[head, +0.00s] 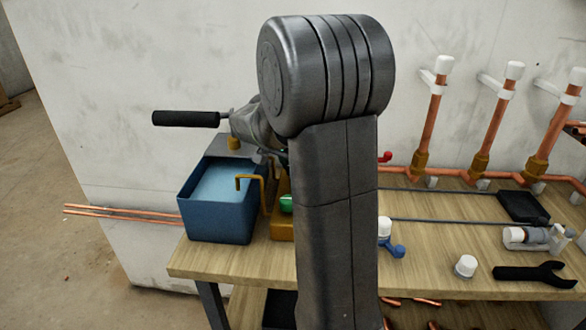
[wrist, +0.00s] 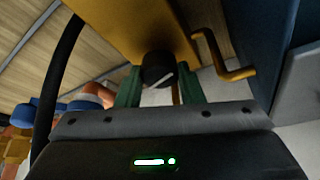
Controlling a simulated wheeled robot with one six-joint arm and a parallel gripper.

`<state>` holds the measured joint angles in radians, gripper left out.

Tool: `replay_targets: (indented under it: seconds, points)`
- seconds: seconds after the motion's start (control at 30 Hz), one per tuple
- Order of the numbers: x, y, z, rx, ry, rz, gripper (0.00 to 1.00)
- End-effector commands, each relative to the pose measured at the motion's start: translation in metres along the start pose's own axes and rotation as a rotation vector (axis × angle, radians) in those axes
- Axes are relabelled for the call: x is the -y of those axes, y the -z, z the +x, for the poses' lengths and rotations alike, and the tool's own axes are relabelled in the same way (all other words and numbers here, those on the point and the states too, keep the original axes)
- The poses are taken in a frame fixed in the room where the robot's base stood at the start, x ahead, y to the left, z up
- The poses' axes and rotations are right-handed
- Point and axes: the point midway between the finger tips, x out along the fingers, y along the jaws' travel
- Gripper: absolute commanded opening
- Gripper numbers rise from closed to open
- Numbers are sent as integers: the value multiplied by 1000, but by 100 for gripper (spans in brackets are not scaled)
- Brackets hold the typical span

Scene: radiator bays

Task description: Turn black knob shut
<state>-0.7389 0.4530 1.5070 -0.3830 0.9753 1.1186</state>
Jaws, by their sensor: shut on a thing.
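In the wrist view, the black knob (wrist: 158,68) is a short round knob with a pale line on its face, at the lower edge of a yellow housing (wrist: 135,25). My gripper (wrist: 158,82) has its green fingers on both sides of the knob and is shut on it.
A blue tub (head: 218,222) stands close left of the housing, with a bent brass pipe (head: 253,178) between them. A black-gripped handle (head: 186,118) sticks out above. Capped copper pipes (head: 432,115) line the wall.

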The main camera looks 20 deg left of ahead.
Motion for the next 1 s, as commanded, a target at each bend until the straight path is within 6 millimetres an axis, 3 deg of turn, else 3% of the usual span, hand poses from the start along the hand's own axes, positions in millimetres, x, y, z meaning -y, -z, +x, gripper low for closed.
replay_targets:
  seconds: [0.4, 1.0]
  points:
    - [2, 0, 0, 1, -103, 251, 11]
    - [1, 0, 0, 2, -134, 326, 11]
